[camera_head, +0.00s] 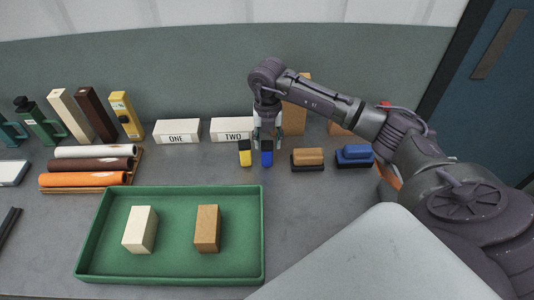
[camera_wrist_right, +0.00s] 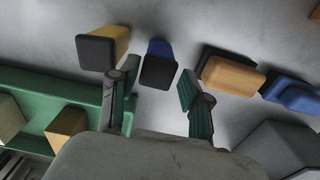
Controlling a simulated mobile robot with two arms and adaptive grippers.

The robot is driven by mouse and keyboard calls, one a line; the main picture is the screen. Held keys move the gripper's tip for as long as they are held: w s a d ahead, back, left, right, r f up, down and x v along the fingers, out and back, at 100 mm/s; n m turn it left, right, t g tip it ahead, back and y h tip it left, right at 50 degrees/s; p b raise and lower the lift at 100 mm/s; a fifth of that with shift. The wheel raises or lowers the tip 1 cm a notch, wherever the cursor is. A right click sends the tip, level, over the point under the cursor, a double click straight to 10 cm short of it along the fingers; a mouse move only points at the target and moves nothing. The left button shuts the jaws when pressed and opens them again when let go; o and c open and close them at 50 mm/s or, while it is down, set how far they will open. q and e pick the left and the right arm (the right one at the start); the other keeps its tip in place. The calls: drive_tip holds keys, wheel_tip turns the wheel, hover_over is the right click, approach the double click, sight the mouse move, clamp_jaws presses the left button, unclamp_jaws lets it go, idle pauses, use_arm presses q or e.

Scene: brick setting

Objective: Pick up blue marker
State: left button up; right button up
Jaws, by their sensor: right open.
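The blue marker (camera_head: 267,158), short and blocky with a dark end, stands on the grey table in the head view, right of a yellow marker (camera_head: 245,158). In the right wrist view the blue marker (camera_wrist_right: 161,63) shows its black end and a little blue body. My right gripper (camera_head: 266,136) points down at the blue marker. In the right wrist view its green-padded fingers (camera_wrist_right: 158,84) are apart, with the blue marker in line with the gap between them. I cannot tell whether they touch it. My left gripper is not in view.
The yellow marker (camera_wrist_right: 104,48) is close by the left finger in the wrist view. A brown eraser (camera_head: 308,159) and a blue eraser (camera_head: 354,155) lie to the right. Boxes ONE (camera_head: 177,132) and TWO (camera_head: 232,129) stand behind. A green tray (camera_head: 180,279) with two blocks lies in front.

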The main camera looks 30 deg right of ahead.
sight(267, 154)
drive_tip(key=shift+f, duration=0.7)
wheel_tip(267, 154, down, 4)
drive_tip(key=shift+a+f+p, duration=0.15)
drive_tip(key=shift+p, duration=0.75)
drive_tip(key=shift+f, duration=0.3)
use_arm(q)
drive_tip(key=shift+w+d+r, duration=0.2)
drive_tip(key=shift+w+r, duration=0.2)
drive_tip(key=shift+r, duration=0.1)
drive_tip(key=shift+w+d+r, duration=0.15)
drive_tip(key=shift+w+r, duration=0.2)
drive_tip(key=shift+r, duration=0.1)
use_arm(e)
drive_tip(key=shift+f, duration=0.1)
drive_tip(key=shift+c, duration=0.3)
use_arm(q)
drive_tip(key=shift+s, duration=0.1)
use_arm(e)
clamp_jaws()
drive_tip(key=shift+w+r, duration=0.1)
drive_tip(key=shift+r, duration=0.1)
